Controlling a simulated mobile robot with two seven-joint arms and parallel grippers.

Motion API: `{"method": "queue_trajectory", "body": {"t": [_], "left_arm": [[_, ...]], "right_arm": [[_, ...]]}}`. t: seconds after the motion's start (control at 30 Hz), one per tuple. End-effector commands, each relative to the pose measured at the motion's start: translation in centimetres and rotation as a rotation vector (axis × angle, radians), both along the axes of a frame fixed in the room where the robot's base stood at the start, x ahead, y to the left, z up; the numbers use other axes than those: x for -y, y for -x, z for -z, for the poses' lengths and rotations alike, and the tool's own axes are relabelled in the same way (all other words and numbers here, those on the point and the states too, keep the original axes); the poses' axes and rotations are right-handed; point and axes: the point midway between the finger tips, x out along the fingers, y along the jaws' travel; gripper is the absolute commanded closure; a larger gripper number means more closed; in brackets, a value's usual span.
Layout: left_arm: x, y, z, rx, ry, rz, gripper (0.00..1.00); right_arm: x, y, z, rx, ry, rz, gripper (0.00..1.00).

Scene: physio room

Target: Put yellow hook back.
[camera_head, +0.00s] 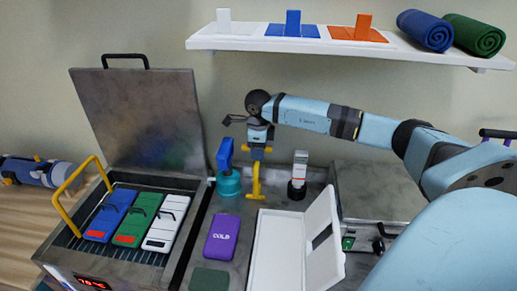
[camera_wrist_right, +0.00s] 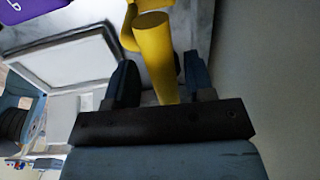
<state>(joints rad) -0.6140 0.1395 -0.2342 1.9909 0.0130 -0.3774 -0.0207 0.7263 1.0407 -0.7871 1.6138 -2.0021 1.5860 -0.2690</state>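The yellow hook (camera_head: 256,182) hangs upright below my right gripper (camera_head: 258,148), above the dark worktop; I cannot tell whether its lower end touches anything. My left gripper is not in view.
An open metal heater (camera_head: 140,120) holds blue, green and white packs, with a yellow handle (camera_head: 75,190). A purple COLD pack (camera_head: 222,238) and an open white box (camera_head: 278,250) lie in front. A metal unit (camera_head: 375,190) stands right. A white shelf (camera_head: 340,45) hangs above.

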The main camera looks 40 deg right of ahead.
Motion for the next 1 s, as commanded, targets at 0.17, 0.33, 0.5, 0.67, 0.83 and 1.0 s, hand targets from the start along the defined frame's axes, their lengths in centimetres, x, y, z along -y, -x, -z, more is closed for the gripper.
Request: {"method": "queue_trajectory", "body": {"t": [0.17, 0.33, 0.5, 0.67, 0.83, 1.0], "left_arm": [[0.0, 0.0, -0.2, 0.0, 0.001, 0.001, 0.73], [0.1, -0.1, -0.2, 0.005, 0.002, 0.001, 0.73], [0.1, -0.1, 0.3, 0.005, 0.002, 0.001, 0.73], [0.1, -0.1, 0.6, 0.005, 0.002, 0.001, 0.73], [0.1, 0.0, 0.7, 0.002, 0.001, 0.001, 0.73], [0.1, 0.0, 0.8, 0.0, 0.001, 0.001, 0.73]], "right_arm": [[0.0, 0.0, -0.2, 0.0, 0.0, 0.0, 0.51], [-0.1, 0.0, -1.9, 0.003, 0.0, -0.001, 0.51], [-0.2, 0.0, -4.9, 0.004, 0.0, 0.0, 0.51], [-0.2, 0.1, -7.0, 0.002, 0.0, 0.0, 0.51], [-0.3, 0.2, -7.8, 0.001, -0.001, 0.0, 0.51], [-0.3, 0.2, -7.9, 0.0, 0.0, 0.0, 0.51]]}}
